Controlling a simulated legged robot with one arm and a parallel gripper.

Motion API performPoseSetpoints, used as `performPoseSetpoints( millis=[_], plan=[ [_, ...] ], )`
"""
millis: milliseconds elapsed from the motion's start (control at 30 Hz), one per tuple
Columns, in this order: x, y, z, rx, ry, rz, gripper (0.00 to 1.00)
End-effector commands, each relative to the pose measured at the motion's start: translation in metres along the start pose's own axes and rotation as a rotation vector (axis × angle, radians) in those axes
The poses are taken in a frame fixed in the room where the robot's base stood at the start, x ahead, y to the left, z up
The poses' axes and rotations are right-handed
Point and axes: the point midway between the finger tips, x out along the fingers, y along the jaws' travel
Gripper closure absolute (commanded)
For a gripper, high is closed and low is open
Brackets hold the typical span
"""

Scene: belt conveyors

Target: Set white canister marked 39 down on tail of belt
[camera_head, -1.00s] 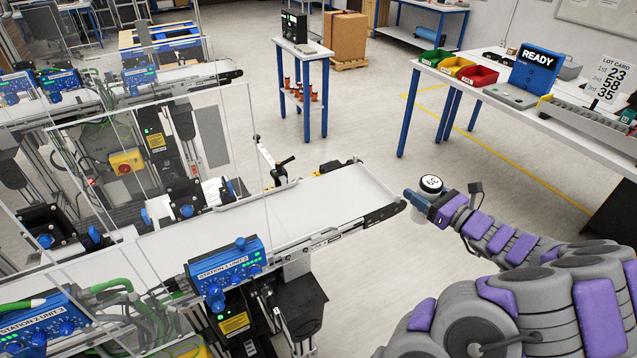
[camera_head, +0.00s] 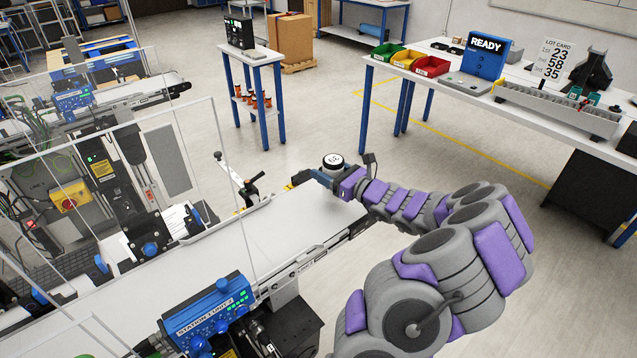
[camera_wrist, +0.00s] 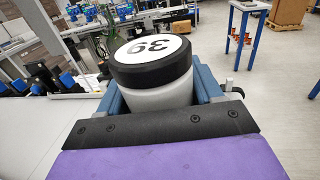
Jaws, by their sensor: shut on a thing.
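The white canister has a black lid with a white disc on top. The canister marked 39 (camera_wrist: 155,90) fills the middle of the wrist view, its number upside down there. In the head view the canister (camera_head: 333,161) is at the end of my arm, its lower body mostly hidden. My gripper (camera_head: 325,176) is shut on it, with blue jaws on both sides in the wrist view (camera_wrist: 158,88). The gripper is over the far right end of the white belt (camera_head: 265,232). I cannot tell whether the canister's base touches the belt.
A blue control box marked Station 1 Unit 2 (camera_head: 208,312) stands at the belt's near side. Clear panels (camera_head: 190,200) stand over the belt further left. A black-handled clamp (camera_head: 240,182) stands beyond the belt. The belt surface near my gripper is clear.

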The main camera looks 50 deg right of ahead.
Motion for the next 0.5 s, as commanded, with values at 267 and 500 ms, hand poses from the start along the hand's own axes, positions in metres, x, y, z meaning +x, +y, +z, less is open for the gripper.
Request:
performPoseSetpoints(
  millis=[267, 500],
  plan=[
    [0.022, 0.010, 0.000, -0.004, -0.001, 0.000, 0.80],
    [0.027, 0.010, -0.029, 0.000, 0.000, 0.000, 0.80]
  ],
)
